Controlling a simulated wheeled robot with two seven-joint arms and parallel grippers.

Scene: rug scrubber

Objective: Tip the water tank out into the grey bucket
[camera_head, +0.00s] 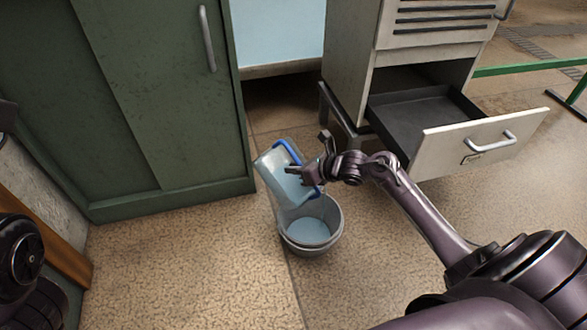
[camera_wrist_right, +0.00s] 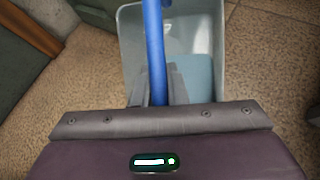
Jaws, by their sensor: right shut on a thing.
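The water tank (camera_head: 279,182) is a clear, pale box with a blue handle (camera_head: 289,151). It is tilted above the grey bucket (camera_head: 312,238), which stands on the floor with pale blue inside it. My right gripper (camera_head: 299,172) is shut on the tank's handle. In the right wrist view the blue handle (camera_wrist_right: 154,55) runs between the fingers, with the tank's clear wall (camera_wrist_right: 208,35) behind it. Whether water is flowing out cannot be made out. My left gripper is not in view; only part of my left arm shows at the left edge.
A green cabinet (camera_head: 160,100) stands close on the left of the tank. A white cabinet (camera_head: 345,50) stands behind on the right, with its drawer (camera_head: 480,140) pulled open beside my right arm. The floor (camera_head: 190,265) in front of the bucket is clear.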

